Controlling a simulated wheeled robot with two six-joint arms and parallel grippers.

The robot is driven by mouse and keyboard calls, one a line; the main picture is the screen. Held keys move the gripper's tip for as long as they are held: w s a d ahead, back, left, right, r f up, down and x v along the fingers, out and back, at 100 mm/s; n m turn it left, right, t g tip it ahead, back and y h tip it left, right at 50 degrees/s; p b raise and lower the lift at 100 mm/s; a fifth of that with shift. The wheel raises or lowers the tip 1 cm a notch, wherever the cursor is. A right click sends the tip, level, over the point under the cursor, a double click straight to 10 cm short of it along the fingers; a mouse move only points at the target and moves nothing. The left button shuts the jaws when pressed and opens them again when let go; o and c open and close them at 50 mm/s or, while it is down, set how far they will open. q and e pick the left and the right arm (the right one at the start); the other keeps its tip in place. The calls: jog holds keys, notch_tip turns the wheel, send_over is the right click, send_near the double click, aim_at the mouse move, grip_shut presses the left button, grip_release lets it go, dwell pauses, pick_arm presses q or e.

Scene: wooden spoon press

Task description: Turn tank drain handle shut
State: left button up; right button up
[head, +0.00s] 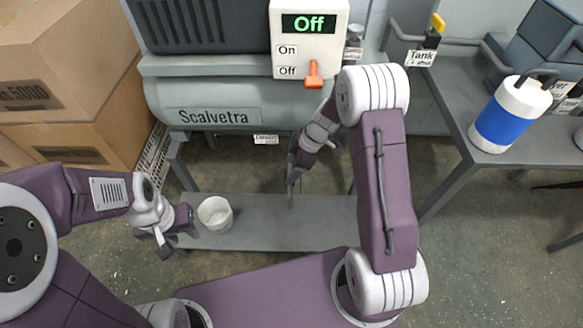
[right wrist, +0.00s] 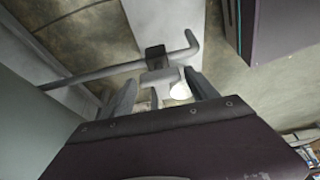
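The tank (head: 215,100), a grey-green cylinder lettered "Scalvetra", stands at the back in the head view. A small label (head: 265,139) hangs under it, too small to read surely. In the right wrist view, a grey pipe with a bent end carries a dark valve body (right wrist: 155,57) and a light grey handle (right wrist: 160,77). My right gripper (right wrist: 160,95) is open, with the handle showing between and just beyond its fingertips; contact is not visible. In the head view it points down below the tank, and the handle is hidden. My left gripper (head: 178,240) is open and empty at the lower left.
A white bucket (head: 215,214) stands on the low grey shelf (head: 255,235), close to my left gripper. The control box (head: 308,40) reads "Off". A yellow-handled valve (head: 436,30) has a "Tank" label. Boxes (head: 70,75) stand left; a blue-white canister (head: 510,115) stands on the right bench.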

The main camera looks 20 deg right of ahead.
jog(key=c, duration=0.9)
jog(key=shift+f+m+t+b, duration=0.25)
jog(key=shift+m+t+b, duration=0.15)
jog(key=shift+m+b, duration=0.65)
jog(key=shift+c, duration=0.2)
jog(key=shift+s+a+m+t+h+b, duration=0.15)
jog(key=shift+m+t+h+b, duration=0.25)
jog(key=shift+m+b, duration=0.8)
jog(key=m, duration=0.2)
jog(key=shift+r+m+t+h+b, duration=0.2)
jog(key=shift+m+t+h+b, duration=0.1)
jog(key=shift+m+b, duration=0.1)
jog(key=shift+s+r+m+h+p, duration=0.1)
jog(key=shift+m+h+p, duration=0.2)
jog(key=shift+m, duration=0.55)
jog(key=shift+a+r+m+t+p, duration=0.1)
jog(key=shift+m+t+p, duration=0.2)
jog(key=shift+m, duration=0.1)
jog(key=m+h+p, duration=0.1)
jog(key=m+p, duration=0.2)
jog(key=p, duration=0.3)
jog(key=m+h+p, duration=0.2)
jog(key=m+p, duration=0.2)
jog(key=p, duration=0.2)
jog(key=shift+a+r+m, duration=0.15)
jog(key=shift+m, duration=0.15)
jog(key=shift+f+m+h+p, duration=0.3)
jog(key=shift+m+p, duration=0.1)
jog(key=shift+p, duration=0.55)
